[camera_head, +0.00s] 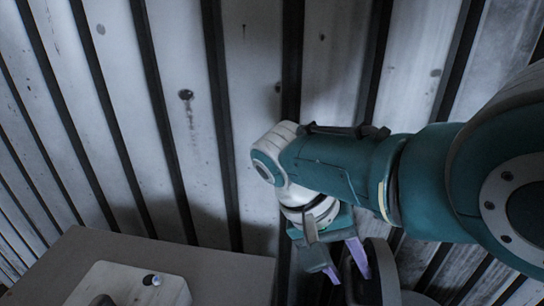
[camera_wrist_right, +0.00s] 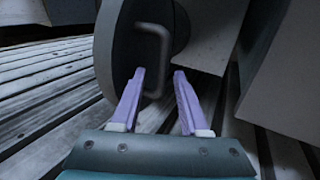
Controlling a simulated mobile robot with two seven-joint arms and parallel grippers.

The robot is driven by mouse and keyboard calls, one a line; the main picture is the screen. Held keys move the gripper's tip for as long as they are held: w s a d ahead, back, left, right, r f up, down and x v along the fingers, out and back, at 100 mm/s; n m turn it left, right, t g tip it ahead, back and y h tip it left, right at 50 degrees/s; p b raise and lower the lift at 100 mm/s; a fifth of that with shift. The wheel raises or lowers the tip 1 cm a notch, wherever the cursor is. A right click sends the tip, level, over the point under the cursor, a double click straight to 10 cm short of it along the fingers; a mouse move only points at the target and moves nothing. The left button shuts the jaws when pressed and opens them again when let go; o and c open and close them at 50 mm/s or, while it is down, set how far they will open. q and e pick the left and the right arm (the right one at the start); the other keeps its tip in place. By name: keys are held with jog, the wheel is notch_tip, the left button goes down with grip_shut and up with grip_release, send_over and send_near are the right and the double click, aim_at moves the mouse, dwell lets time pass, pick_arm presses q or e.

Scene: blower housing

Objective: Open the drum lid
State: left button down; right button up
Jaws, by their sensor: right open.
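The drum lid (camera_head: 378,262) is a dark grey round plate beside my right gripper (camera_head: 350,277), low at the right of the head view. In the right wrist view the lid (camera_wrist_right: 122,52) stands on edge, with a bent bar handle (camera_wrist_right: 163,45) on its face. My right gripper (camera_wrist_right: 159,78) is open, its two lilac fingers pointing at the handle. The handle shows in and just above the gap between the tips; I cannot tell whether they touch it. I cannot tell how far open the lid is. My left gripper is not in view.
A brown tabletop (camera_head: 185,262) is at lower left, with a pale block (camera_head: 118,287) bearing a small knob on it. A ribbed, stained metal wall (camera_head: 180,60) stands behind. In the right wrist view, grey bodies close off the right side, and a slatted surface (camera_wrist_right: 50,85) lies open at left.

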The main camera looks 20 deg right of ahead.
jog(key=shift+w, duration=0.1)
jog(key=shift+w+a+r, duration=0.1)
jog(key=shift+a+r, duration=0.05)
jog(key=shift+r, duration=0.2)
jog(key=p+v, duration=0.1)
jog(key=v, duration=0.8)
jog(key=shift+p, duration=0.4)
jog(key=shift+r, duration=0.1)
